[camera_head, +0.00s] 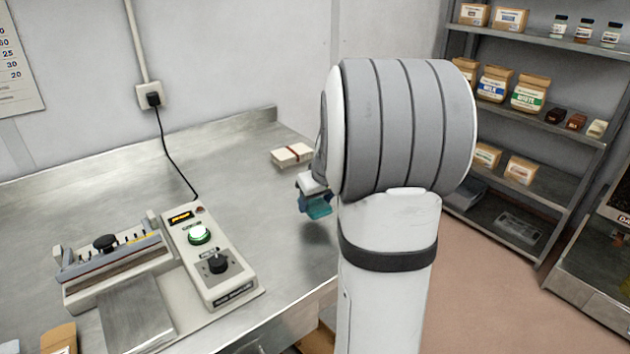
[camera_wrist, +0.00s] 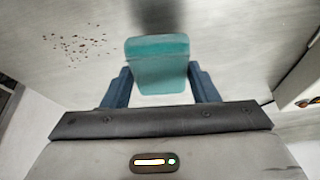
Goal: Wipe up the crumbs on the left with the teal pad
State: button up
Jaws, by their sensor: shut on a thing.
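The teal pad (camera_wrist: 157,68) is between the two dark blue fingers of my gripper (camera_wrist: 160,85) in the wrist view. My gripper is shut on it. In the head view the teal pad (camera_head: 319,207) shows just left of my arm, above the steel bench, with a dark shadow below it. The crumbs (camera_wrist: 78,46) are small reddish-brown specks scattered on the bench at the upper left of the wrist view, apart from the pad. I cannot make out the crumbs in the head view; my arm hides part of the bench.
On the steel bench (camera_head: 235,150) stand a control box (camera_head: 212,262) with a green button and a mould device (camera_head: 110,262). A banded white stack (camera_head: 292,155) lies near the bench's back edge. A shelf of jars and packets (camera_head: 560,135) stands at the right.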

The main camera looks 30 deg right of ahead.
jog(key=shift+r+p, duration=1.2)
jog(key=shift+r, duration=1)
